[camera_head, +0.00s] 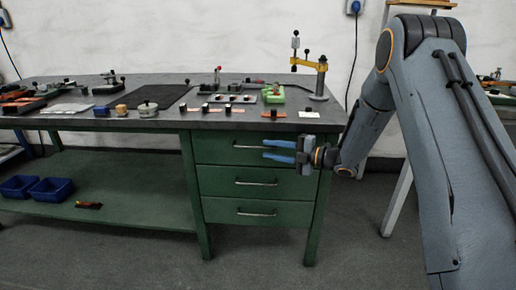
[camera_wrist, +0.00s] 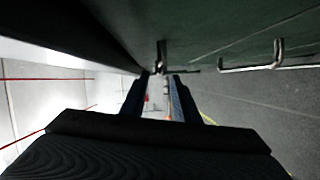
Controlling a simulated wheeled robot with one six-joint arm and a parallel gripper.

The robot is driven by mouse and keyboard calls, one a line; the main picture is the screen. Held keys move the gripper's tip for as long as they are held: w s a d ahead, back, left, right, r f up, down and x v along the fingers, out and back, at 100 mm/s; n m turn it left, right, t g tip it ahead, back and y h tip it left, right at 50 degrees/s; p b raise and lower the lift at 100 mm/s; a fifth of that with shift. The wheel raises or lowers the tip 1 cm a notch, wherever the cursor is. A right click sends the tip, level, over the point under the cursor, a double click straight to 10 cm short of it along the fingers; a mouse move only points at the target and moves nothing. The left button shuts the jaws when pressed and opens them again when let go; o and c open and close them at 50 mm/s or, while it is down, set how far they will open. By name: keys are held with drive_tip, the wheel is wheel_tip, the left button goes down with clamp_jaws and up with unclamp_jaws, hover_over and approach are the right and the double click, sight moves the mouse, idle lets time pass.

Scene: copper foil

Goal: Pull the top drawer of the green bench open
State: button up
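The green bench (camera_head: 188,165) has a column of three green drawers on its right side. The top drawer (camera_head: 215,149) looks shut, flush with the drawers below, and has a metal bar handle (camera_head: 246,147). My gripper (camera_head: 264,149) is at the right end of that handle, its two blue fingers one above the other and apart. In the wrist view my gripper (camera_wrist: 161,76) is open, with a metal handle (camera_wrist: 161,56) just at the fingertips. I cannot tell whether the bar is between the fingers. The handle's right part is hidden behind the fingers in the head view.
The middle drawer handle (camera_head: 256,183) and bottom drawer handle (camera_head: 256,213) are below. The dark benchtop (camera_head: 320,116) overhangs the drawers and holds tools and small parts. Blue bins (camera_head: 50,190) stand on the lower shelf. The floor (camera_head: 270,265) before the drawers is clear.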

sight(257, 147)
drive_tip(key=x, duration=0.6)
clamp_jaws()
